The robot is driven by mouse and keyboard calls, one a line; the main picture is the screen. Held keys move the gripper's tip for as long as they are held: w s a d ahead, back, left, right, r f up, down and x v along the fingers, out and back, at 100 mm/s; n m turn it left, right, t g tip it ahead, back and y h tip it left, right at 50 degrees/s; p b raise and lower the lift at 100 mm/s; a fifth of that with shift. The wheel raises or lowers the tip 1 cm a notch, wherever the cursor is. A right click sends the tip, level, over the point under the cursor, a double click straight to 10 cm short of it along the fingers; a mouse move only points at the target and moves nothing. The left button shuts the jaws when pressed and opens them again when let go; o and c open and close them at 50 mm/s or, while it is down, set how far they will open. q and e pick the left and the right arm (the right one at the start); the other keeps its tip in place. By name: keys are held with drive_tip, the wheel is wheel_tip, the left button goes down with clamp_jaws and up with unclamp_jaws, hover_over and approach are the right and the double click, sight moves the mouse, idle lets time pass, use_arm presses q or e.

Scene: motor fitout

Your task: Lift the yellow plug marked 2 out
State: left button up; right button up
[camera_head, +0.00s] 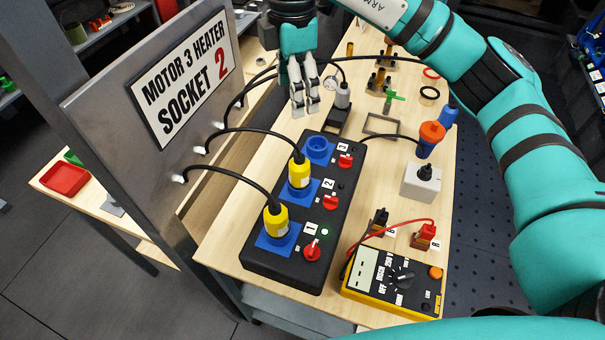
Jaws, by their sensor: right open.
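The yellow plug at position 2 (299,173) stands in the blue socket beside the label 2 on the black socket box (262,262), with a black cable running left from its top. A second yellow plug (276,221) sits in the socket at label 1. The blue socket at label 3 (318,149) holds no plug. My right gripper (306,110) points down beyond the box's far end, apart from the plugs. It is open and empty, its fingers a small distance apart. My left gripper is not in view.
A metal panel with a sign reading MOTOR 3 HEATER SOCKET 2 (187,83) stands at left; cables arch from it to the plugs. Red switches (331,202) line the box's right side. A yellow meter (392,283), grey block (420,184) and blue-orange connector (431,137) are on the right.

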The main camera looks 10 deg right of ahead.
drive_tip(key=b, duration=0.4)
hover_over(297, 155)
wheel_tip(297, 155, down, 5)
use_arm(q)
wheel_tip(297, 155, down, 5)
use_arm(e)
wheel_tip(297, 155, down, 2)
drive_tip(key=shift+a+f+p, duration=0.1)
drive_tip(key=shift+f+p, duration=0.15)
drive_tip(key=shift+p, duration=0.15)
wheel_tip(297, 155, down, 8)
drive_tip(key=shift+f+p, duration=0.1)
drive_tip(key=shift+p, duration=0.8)
drive_tip(key=shift+f, duration=0.6)
drive_tip(key=f+p, duration=0.1)
drive_tip(key=f, duration=0.1)
drive_tip(key=f+p, duration=0.1)
drive_tip(key=f, duration=0.1)
drive_tip(key=shift+s+d+p, duration=0.3)
drive_tip(key=shift+s, duration=0.05)
drive_tip(key=shift+f, duration=0.4)
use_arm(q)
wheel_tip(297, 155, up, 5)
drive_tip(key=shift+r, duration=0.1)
use_arm(e)
drive_tip(key=shift+f, duration=0.25)
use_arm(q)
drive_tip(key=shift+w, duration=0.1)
use_arm(e)
drive_tip(key=c, duration=1.4)
